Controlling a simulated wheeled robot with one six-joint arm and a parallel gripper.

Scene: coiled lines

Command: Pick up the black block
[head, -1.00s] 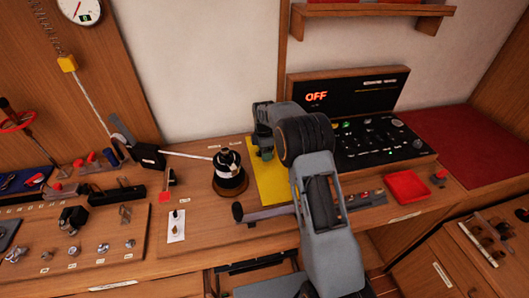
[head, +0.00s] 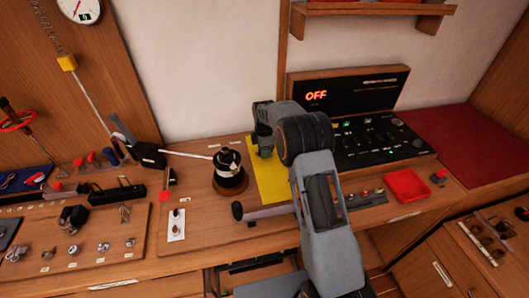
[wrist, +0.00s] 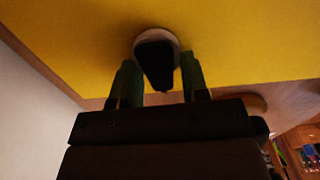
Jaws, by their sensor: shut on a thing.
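In the wrist view, a black block (wrist: 154,66) with a tapered outline sits between the two green-tinted fingers of my gripper (wrist: 159,82). The fingers are shut on it. A pale round shape shows behind its far end, against the yellow mat (wrist: 70,45). In the head view, my gripper (head: 263,140) points down over the yellow mat (head: 268,186) near the wall. The block cannot be made out there, as my gripper and wrist cover it. I cannot tell whether the block touches the mat.
A black winch drum (head: 229,174) with a taut white line stands left of the mat. A dark control panel (head: 375,135) with a lit OFF sign is at the right. A red tray (head: 406,186) lies in front of it. A shelf (head: 372,12) hangs above.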

